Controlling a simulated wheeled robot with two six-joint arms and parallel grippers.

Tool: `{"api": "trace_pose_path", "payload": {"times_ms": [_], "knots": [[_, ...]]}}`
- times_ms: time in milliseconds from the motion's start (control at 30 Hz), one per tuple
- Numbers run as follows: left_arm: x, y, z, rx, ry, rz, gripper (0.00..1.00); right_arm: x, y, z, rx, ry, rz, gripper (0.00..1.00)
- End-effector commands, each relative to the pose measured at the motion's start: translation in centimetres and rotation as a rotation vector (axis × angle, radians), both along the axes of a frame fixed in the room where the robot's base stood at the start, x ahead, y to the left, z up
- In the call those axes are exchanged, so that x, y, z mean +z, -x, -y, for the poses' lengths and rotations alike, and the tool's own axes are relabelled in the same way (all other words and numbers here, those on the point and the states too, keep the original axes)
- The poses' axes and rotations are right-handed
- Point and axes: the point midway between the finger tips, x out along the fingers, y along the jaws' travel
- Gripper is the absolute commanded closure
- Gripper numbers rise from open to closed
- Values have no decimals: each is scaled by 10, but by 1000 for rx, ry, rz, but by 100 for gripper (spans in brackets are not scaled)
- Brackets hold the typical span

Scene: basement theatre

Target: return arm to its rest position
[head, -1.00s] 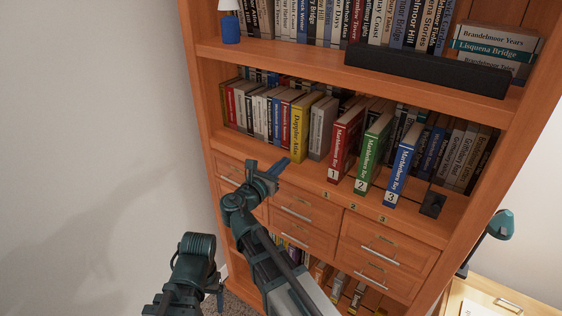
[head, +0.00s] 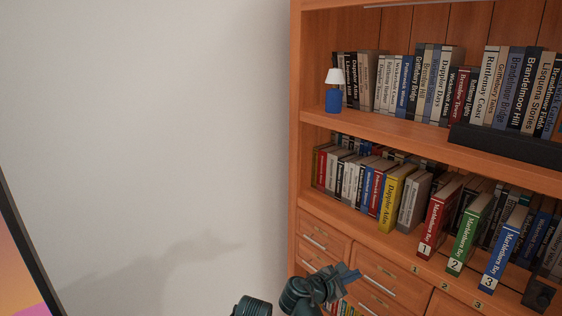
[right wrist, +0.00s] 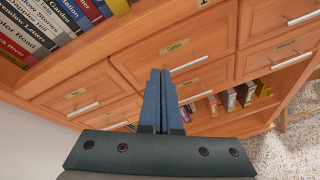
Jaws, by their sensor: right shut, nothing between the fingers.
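My right gripper (head: 348,275) shows at the bottom of the head view, in front of the drawers below the book shelf. Its blue fingers are shut together and empty. The right wrist view also shows my right gripper (right wrist: 160,75) with its two fingers pressed side by side, pointing at the drawer fronts. A dark rounded part of my arm (head: 253,306) shows at the bottom edge to its left. My left gripper's fingers are not visible.
The wooden bookcase (head: 297,120) fills the right side. Red (head: 437,216), green (head: 468,235) and blue (head: 503,250) numbered books stand on its middle shelf. A drawer handle (right wrist: 188,65) is near the fingertips. The plain wall (head: 150,130) is at left, with a dark-framed screen (head: 25,260).

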Motion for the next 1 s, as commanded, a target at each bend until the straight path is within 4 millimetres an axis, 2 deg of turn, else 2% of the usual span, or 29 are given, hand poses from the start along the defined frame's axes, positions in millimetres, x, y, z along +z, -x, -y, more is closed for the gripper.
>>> {"api": "trace_pose_path", "payload": {"times_ms": [33, 100, 200, 300, 400, 500, 633, 1000], "knots": [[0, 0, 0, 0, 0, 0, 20, -22, 16, -8, -71, -163, 40, 100], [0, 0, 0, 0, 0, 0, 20, -53, 36, -22, -196, -388, 92, 100], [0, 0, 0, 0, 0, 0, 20, -90, 68, -51, -406, -675, 138, 100], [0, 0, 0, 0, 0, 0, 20, -118, 100, -84, -632, -901, 154, 100], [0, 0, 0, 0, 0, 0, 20, -134, 129, -115, -839, -1052, 149, 100], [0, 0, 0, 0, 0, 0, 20, -142, 151, -139, -1003, -1142, 133, 100], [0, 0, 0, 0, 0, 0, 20, -145, 167, -157, -1129, -1194, 117, 100], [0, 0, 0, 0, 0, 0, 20, -146, 171, -163, -1171, -1209, 112, 100]]}}
